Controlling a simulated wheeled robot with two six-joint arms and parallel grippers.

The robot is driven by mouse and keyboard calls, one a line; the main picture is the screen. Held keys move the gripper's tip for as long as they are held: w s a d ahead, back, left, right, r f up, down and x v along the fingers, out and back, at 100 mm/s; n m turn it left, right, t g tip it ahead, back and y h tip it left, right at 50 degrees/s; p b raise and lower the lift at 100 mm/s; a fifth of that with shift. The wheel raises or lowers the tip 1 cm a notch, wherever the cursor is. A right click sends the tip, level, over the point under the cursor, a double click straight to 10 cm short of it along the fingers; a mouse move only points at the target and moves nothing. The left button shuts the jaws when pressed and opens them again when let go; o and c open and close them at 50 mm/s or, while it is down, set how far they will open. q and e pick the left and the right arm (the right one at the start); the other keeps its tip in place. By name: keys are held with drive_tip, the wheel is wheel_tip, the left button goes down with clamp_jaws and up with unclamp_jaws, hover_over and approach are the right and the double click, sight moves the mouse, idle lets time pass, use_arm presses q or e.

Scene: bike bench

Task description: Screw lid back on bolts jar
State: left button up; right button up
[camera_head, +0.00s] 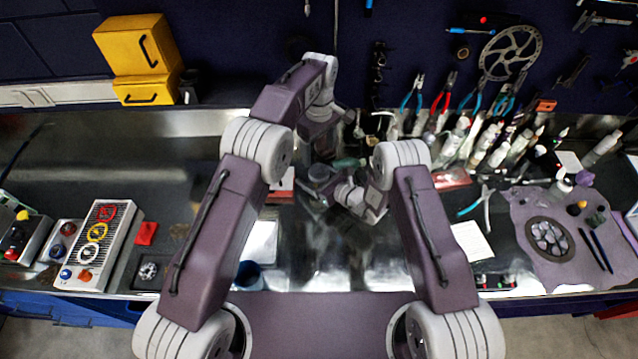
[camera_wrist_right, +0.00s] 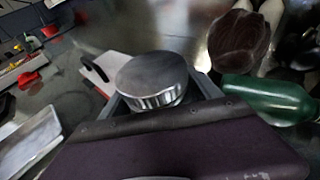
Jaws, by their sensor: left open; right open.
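A round grey metal lid (camera_wrist_right: 152,76) with a ridged side shows large in the right wrist view, between the fingers of my right gripper (camera_wrist_right: 160,92). The jar under it is mostly hidden, so I cannot tell how the lid sits. In the head view the round grey top (camera_head: 319,173) is small, at the middle of the bench. My right gripper (camera_head: 318,192) is low beside it, open, its fingers around the lid without visible grip. My left gripper (camera_head: 322,150) is open just behind the jar, partly hidden by its own wrist.
A green bottle (camera_wrist_right: 268,98) lies close to the right gripper. Bottles and pliers crowd the back right. A grey mat (camera_head: 530,262) with bike parts lies at the right.

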sight(319, 171)
clamp_jaws()
use_arm(q)
drive_tip(key=n, duration=0.4)
drive_tip(key=shift+n, duration=0.3)
drive_tip(key=shift+f, duration=0.1)
wheel_tip(319, 171, down, 8)
drive_tip(key=shift+r, duration=0.1)
drive_tip(key=shift+c, duration=0.3)
